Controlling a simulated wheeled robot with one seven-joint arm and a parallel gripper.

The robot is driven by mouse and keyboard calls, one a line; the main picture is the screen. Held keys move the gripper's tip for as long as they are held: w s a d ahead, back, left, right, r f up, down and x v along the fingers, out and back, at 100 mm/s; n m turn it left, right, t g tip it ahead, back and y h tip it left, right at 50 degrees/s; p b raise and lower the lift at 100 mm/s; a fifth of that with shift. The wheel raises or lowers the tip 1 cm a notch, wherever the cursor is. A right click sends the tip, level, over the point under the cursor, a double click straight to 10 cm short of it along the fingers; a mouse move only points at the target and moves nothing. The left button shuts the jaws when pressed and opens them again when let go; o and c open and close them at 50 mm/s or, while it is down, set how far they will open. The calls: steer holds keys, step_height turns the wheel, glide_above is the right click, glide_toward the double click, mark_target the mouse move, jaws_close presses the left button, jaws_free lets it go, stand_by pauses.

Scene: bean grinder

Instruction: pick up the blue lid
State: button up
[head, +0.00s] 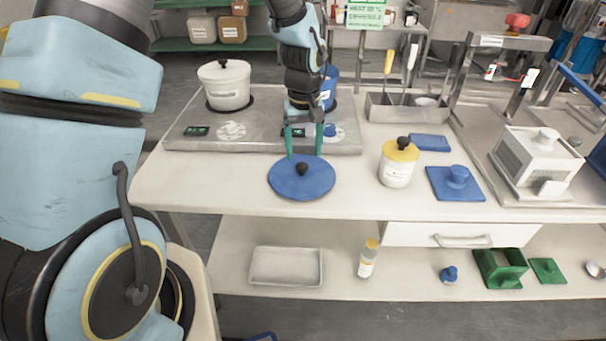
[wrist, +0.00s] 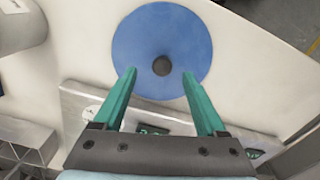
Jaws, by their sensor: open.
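The blue lid (head: 301,183) is a round flat disc with a dark knob (head: 302,168) in its middle. It lies on the white table near the front edge. In the wrist view the lid (wrist: 138,58) is at the top, with its dark knob (wrist: 162,66) showing between the lines of the fingers. My gripper (head: 304,155) has two green fingers, spread apart and empty. They point down by the back part of the lid, behind the knob. In the wrist view my gripper (wrist: 160,72) shows its fingertips over the lid's near part, one on each side of the knob.
A metal hotplate unit (head: 262,140) with a white pot (head: 225,84) stands behind the lid. A white jar with a yellow lid (head: 398,162), a blue square piece with a knob (head: 456,182) and a white grinder (head: 537,160) are to the right. The table left of the lid is clear.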

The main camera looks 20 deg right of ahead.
mark_target(302, 166)
steer(key=shift+w+a+f+p, duration=0.1)
steer(key=shift+f+p, duration=0.3)
steer(key=shift+f, duration=0.75)
steer(key=shift+w+a+f+p, duration=0.1)
steer(key=shift+f+p, duration=0.3)
steer(key=shift+f, duration=0.7)
jaws_close()
